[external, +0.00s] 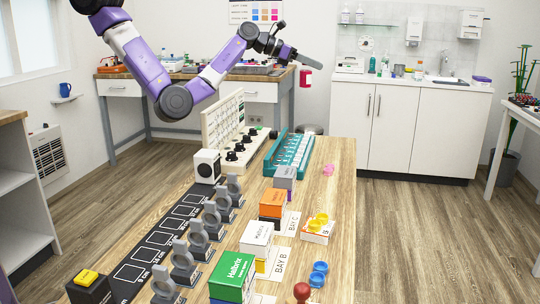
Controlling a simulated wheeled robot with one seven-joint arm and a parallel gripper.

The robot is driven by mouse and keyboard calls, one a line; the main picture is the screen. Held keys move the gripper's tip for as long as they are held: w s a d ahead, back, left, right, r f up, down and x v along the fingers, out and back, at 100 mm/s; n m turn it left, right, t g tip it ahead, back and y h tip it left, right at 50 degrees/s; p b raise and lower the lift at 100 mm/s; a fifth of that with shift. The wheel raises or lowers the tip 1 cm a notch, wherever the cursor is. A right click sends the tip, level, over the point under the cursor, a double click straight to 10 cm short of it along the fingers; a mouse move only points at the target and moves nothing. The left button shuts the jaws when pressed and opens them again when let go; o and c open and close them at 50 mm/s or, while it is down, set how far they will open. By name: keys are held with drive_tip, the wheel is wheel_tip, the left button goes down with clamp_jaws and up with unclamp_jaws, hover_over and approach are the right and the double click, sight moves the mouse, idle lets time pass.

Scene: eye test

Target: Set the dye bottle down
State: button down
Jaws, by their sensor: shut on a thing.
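My gripper (290,53) is at the end of my raised arm, high above the far end of the wooden bench. The held thing is well clear of the bench (330,190).
The bench holds a black marked strip (150,247), several grey round-topped stands (198,238), a teal rack (270,162), a cream panel (212,125) and boxes, including a green one (232,278) and an orange one (272,203). The bench's far right is mostly bare.

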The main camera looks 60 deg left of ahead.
drive_tip(key=a+f+n+t+y, duration=0.1)
drive_tip(key=a+f+n+y, duration=0.1)
drive_tip(key=a, duration=0.6)
drive_tip(key=a+f+n+y, duration=0.2)
drive_tip(key=a, duration=0.6)
drive_tip(key=s+f+n+y+b, duration=0.1)
drive_tip(key=s+f+y, duration=0.1)
drive_tip(key=s+f, duration=0.4)
wheel_tip(320, 180, down, 4)
drive_tip(key=shift+a+f+n+t+b, duration=0.15)
drive_tip(key=shift+a+n+t+b, duration=0.15)
drive_tip(key=shift+a+t+b, duration=0.1)
drive_tip(key=shift+d, duration=0.1)
